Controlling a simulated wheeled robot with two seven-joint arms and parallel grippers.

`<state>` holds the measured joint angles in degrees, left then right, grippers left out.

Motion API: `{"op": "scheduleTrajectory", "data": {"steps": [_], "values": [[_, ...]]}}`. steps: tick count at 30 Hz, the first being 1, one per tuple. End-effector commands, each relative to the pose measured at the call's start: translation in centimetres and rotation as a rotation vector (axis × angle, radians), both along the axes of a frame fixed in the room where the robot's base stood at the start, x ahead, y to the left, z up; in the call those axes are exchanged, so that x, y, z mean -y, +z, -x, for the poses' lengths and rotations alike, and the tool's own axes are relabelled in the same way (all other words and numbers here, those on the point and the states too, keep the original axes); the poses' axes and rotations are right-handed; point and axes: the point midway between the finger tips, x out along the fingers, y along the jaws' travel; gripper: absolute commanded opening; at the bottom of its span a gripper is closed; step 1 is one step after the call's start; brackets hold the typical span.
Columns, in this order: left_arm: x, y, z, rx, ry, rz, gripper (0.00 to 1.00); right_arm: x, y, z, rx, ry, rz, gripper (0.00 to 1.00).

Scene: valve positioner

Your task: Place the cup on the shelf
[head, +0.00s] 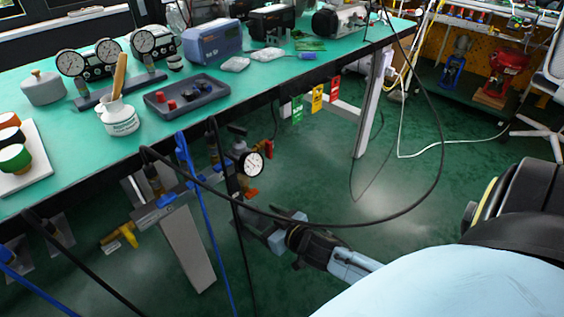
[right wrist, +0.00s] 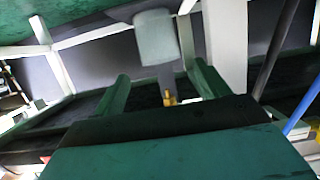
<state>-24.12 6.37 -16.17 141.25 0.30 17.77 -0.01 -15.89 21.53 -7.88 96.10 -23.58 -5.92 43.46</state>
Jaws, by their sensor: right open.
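Which object is the task's cup is unclear. A white pot (head: 120,118) with a wooden-handled tool in it stands upright on the green table. Cup-like pieces, a green one (head: 15,159) and an orange one (head: 9,134), sit on a white board (head: 28,172) at the far left. No shelf is clearly identifiable. My right gripper (head: 279,229) is below the table's front edge, beside the valve assembly and apart from the cups. In the right wrist view its fingers (right wrist: 160,87) are spread with nothing held between them. My left gripper is not in view.
The valve assembly with a gauge (head: 251,163) hangs under the table edge. Black and blue hoses loop in front of the table, near my right arm. Gauges, a dark tray (head: 186,97) and a blue device (head: 212,41) crowd the tabletop. Green floor lies open to the right.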

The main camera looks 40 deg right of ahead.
Motion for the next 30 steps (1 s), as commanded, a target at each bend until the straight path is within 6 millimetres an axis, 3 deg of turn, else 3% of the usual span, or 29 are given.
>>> {"op": "scheduleTrajectory", "data": {"steps": [9, 16, 22, 26, 30], "values": [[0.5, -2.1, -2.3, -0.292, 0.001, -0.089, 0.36, 0.5, 1.8, 5.1, -0.001, -0.001, -0.001, 0.74], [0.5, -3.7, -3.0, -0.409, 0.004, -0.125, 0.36, 0.7, 2.2, 6.7, 0.000, -0.001, 0.000, 0.74], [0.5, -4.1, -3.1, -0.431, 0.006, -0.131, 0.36, 0.0, 2.9, 6.7, 0.016, 0.006, -0.005, 0.74], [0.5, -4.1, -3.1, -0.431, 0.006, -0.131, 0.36, -4.0, 7.6, 5.5, 0.114, 0.051, -0.030, 0.74], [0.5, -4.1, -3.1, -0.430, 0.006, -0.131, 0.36, -10.0, 17.1, 5.0, 0.293, 0.115, -0.074, 0.74]]}}
